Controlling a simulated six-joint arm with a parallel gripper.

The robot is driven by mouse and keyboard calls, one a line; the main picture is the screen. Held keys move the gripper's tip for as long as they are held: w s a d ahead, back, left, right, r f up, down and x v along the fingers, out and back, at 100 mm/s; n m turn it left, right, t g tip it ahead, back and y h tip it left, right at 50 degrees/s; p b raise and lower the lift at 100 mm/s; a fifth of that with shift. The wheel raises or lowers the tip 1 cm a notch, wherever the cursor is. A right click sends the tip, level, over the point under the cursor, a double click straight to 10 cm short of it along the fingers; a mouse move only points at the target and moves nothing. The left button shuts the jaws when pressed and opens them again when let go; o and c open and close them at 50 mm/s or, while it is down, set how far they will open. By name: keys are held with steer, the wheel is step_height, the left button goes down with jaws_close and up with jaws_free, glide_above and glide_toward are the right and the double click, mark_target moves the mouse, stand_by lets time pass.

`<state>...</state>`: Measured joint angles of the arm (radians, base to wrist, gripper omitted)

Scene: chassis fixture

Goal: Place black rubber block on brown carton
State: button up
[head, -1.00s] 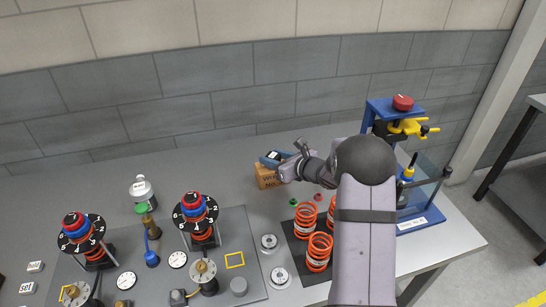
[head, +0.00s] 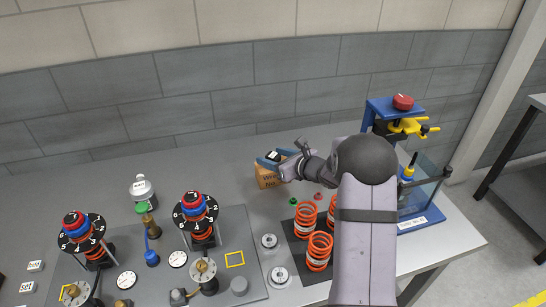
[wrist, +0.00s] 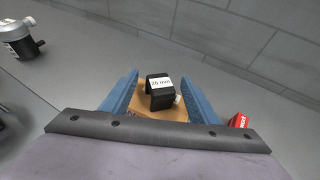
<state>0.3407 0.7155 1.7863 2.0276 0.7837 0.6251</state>
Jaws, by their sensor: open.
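The black rubber block (wrist: 160,97), with a white "20 mm" label, appears to sit on top of the brown carton (wrist: 156,113) in the wrist view. In the head view the block (head: 273,155) is small, just above the carton's face (head: 267,180), which bears dark lettering. My gripper (head: 272,161) is over the carton with its blue fingers apart. In the wrist view my gripper (wrist: 160,90) has one finger on each side of the block, with gaps between. The fingers and palm hide part of the carton.
Orange springs (head: 319,249) on a dark mat and a blue press (head: 402,150) stand to the right. A red item (wrist: 238,121) lies beside the carton. The grey wall is behind.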

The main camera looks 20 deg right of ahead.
steer(key=b+v, duration=0.2)
steer(key=v, duration=0.9)
steer(key=shift+s+d, duration=0.15)
steer(key=shift+s, duration=0.25)
